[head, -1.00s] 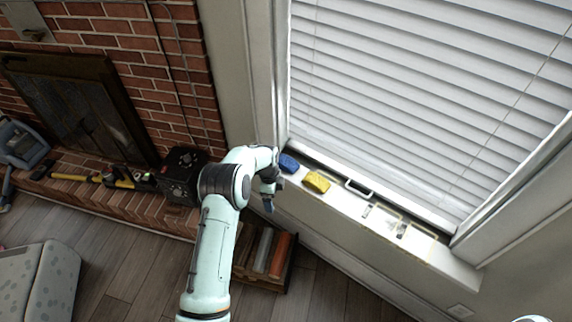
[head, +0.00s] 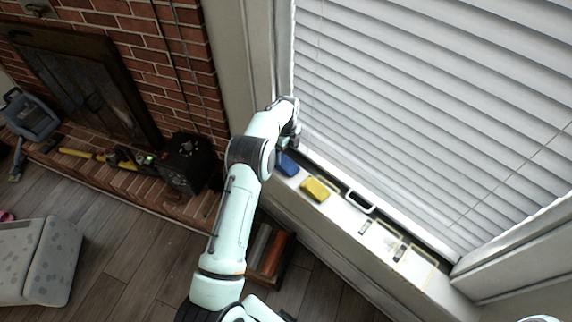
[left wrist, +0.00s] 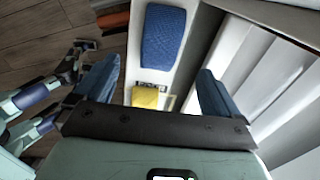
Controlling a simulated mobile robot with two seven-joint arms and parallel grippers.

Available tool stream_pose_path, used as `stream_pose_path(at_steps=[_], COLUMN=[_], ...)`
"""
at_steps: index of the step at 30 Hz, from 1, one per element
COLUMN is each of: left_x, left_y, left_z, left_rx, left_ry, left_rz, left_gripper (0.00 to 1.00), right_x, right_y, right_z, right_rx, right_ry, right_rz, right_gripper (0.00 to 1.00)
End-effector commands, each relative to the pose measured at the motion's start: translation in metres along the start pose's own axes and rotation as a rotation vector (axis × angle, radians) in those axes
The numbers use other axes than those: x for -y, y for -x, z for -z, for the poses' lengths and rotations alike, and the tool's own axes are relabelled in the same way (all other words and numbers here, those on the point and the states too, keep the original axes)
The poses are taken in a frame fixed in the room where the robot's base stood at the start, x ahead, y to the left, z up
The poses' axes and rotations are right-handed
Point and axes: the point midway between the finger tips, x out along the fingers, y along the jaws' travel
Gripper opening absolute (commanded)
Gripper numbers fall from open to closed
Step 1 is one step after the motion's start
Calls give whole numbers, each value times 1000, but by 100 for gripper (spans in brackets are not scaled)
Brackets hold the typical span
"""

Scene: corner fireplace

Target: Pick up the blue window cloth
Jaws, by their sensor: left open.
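The blue window cloth (head: 287,165) lies at the left end of the white window sill, partly hidden by my left gripper in the head view. In the left wrist view the cloth (left wrist: 163,37) is a textured blue rectangle lying flat on the sill, beyond and between the spread fingers. My left gripper (head: 295,142) is above that end of the sill, close to the blinds. In the left wrist view the left gripper (left wrist: 156,85) is open and empty, with one blue finger on each side. My right gripper is not in view.
A yellow sponge-like block (head: 315,190) lies on the sill to the right of the cloth, then a white-framed item (head: 360,201). White blinds (head: 420,110) rise behind the sill. A wooden crate (head: 270,250) stands on the floor below.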

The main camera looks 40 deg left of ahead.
Motion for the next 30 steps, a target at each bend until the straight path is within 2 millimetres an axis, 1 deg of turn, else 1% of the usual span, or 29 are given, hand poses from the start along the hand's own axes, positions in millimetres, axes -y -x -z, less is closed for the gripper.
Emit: stream_pose_path(at_steps=[1, 3, 11, 19, 22, 27, 28, 29, 30], left_x=[0, 1, 0, -3, -3, -3, -3, -3, -3], left_y=[-9, -17, -32, -70, -76, -76, -76, -76, -76], left_z=[0, 1, 1, 0, 0, 0, 0, 0, 0], left_rx=[0, -1, -1, 0, 0, 0, 0, 0, 0], left_ry=[-1, -1, -1, -1, 0, 0, 0, 0, 0], left_rz=[-1, 0, 1, 0, 3, 3, 3, 3, 3], left_gripper=[97, 97, 97, 97, 97, 97, 90, 81, 68], right_x=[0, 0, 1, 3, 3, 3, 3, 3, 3], right_y=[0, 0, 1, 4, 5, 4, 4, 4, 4], right_z=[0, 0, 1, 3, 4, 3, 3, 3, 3], right_rx=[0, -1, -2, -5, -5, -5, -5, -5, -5], right_ry=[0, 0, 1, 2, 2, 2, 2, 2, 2], right_rz=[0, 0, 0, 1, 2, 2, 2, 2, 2], right_gripper=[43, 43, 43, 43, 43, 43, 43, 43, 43])
